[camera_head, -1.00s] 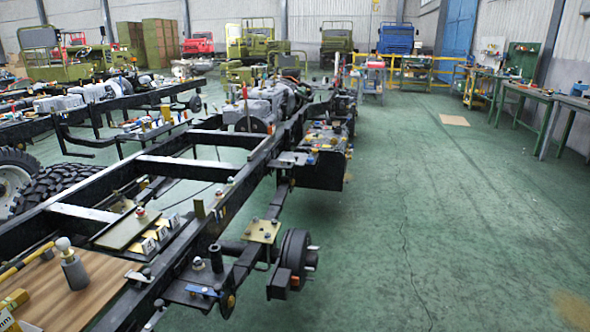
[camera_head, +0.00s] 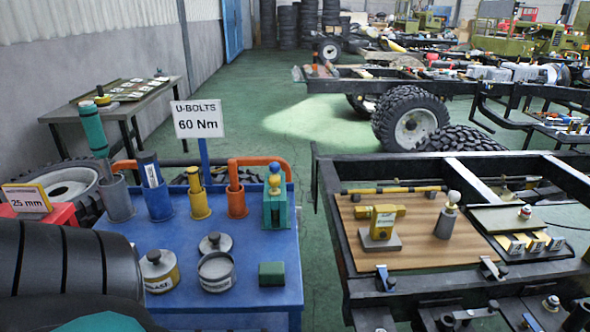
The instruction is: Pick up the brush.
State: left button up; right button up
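I cannot pick out a brush for certain. A blue bench (camera_head: 240,255) at the lower left carries a row of cup holders with upright handles: a teal handle (camera_head: 93,130), a dark handle with a white label (camera_head: 150,170), a yellow one (camera_head: 195,180) and an orange one (camera_head: 234,175). Their lower ends are hidden in the cups, so one may be a brush. In front stand an open tin (camera_head: 216,272), a lidded grease tin (camera_head: 159,270) and a green block (camera_head: 272,274). Neither of my grippers is in view.
A sign reading "U-BOLTS 60 Nm" (camera_head: 196,119) rises behind the bench. At right, a black chassis frame (camera_head: 325,215) bears a wooden board (camera_head: 410,238). A grey table (camera_head: 70,112) stands by the left wall. Green floor between them is clear. A large dark rounded form fills the lower left corner.

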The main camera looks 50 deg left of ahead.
aim_at(231, 164)
jog(key=u, duration=1.95)
